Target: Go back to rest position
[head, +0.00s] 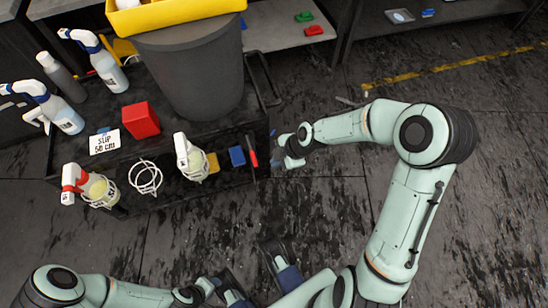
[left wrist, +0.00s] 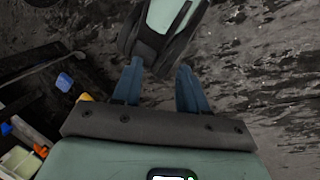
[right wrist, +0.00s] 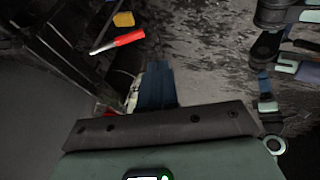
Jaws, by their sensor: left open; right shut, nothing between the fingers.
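My right gripper (head: 285,150) is just right of the dark cart (head: 262,130), above the floor. In the right wrist view its blue fingers (right wrist: 156,84) are together with nothing between them. My left gripper (head: 212,284) is low in the head view, in front of the cart and partly hard to make out. In the left wrist view its blue fingers (left wrist: 160,85) are apart and empty, with a pale green part of my own body beyond them.
The cart carries a grey bin (head: 195,75), a red box (head: 141,120), a sign (head: 104,142) and spray bottles. A red-handled tool (head: 252,157) and a blue block (head: 237,156) sit at its right end. Shelves stand behind. The floor (head: 210,235) before the cart is clear.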

